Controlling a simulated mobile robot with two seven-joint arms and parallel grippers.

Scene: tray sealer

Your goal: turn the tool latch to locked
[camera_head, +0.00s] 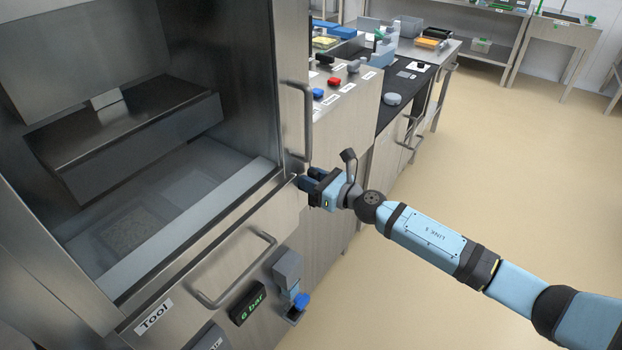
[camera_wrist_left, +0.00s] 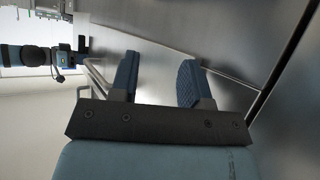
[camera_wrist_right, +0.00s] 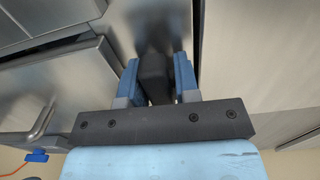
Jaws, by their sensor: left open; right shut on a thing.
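My right gripper (camera_head: 306,184) is at the front right edge of the steel machine, level with the top of the drawer front labelled Tool. In the right wrist view its blue fingers (camera_wrist_right: 156,78) are shut on a dark upright piece, which I take for the tool latch (camera_wrist_right: 153,72). The fingers touch it on both sides. In the head view the gripper hides the latch, so its angle there cannot be read. My left gripper (camera_wrist_left: 158,82) shows only in the left wrist view. It is open and empty, in front of a plain steel panel.
The Tool drawer front has a bar handle (camera_head: 235,270). A vertical door handle (camera_head: 297,118) stands just above the right gripper. Below are a 6 bar display (camera_head: 247,304) and a blue knob (camera_head: 301,300). The floor (camera_head: 480,150) to the right is clear.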

